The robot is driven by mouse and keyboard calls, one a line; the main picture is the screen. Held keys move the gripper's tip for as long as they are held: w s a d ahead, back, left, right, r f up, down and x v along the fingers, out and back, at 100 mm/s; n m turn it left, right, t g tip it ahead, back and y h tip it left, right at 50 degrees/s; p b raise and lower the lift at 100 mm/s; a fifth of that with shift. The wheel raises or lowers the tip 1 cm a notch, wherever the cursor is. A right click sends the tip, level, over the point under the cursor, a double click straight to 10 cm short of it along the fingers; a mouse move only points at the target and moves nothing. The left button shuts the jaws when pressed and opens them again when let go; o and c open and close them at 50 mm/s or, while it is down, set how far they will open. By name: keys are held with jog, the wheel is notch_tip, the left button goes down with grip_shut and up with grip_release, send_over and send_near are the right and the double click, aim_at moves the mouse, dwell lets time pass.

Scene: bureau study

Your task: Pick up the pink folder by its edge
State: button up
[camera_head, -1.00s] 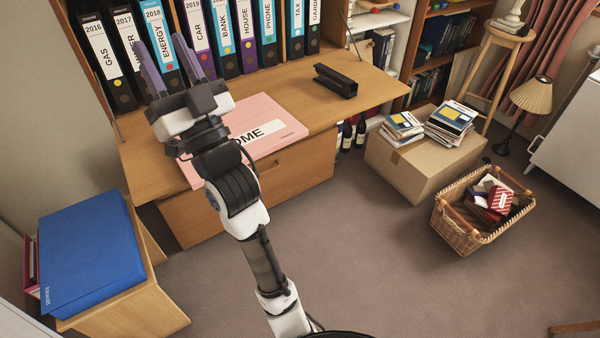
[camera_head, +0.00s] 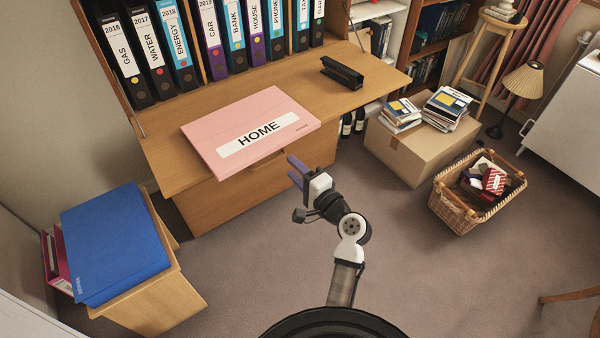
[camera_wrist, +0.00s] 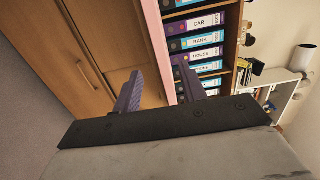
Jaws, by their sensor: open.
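The pink folder (camera_head: 250,128) lies flat on the wooden desk, its white "HOME" label facing up. Its front edge is at the desk's front edge and seems to overhang it slightly. My gripper (camera_head: 294,171) is in front of the desk, just off the folder's front right edge, with purple fingers pointing at the desk. In the wrist view, the folder shows edge-on as a thin pink strip (camera_wrist: 158,50) beyond the open fingers (camera_wrist: 158,82). The strip lines up with the gap between them. The gripper appears empty; I cannot tell whether it touches the folder.
Labelled binders (camera_head: 210,38) stand along the back of the desk (camera_head: 170,150). A black stapler-like object (camera_head: 342,73) lies at the right. A blue folder (camera_head: 112,243) rests on a low cabinet at left. A cardboard box (camera_head: 410,150) and wicker basket (camera_head: 462,215) stand right; floor between is clear.

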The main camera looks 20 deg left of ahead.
aim_at(274, 150)
jog(key=shift+x, duration=4.55)
grip_shut()
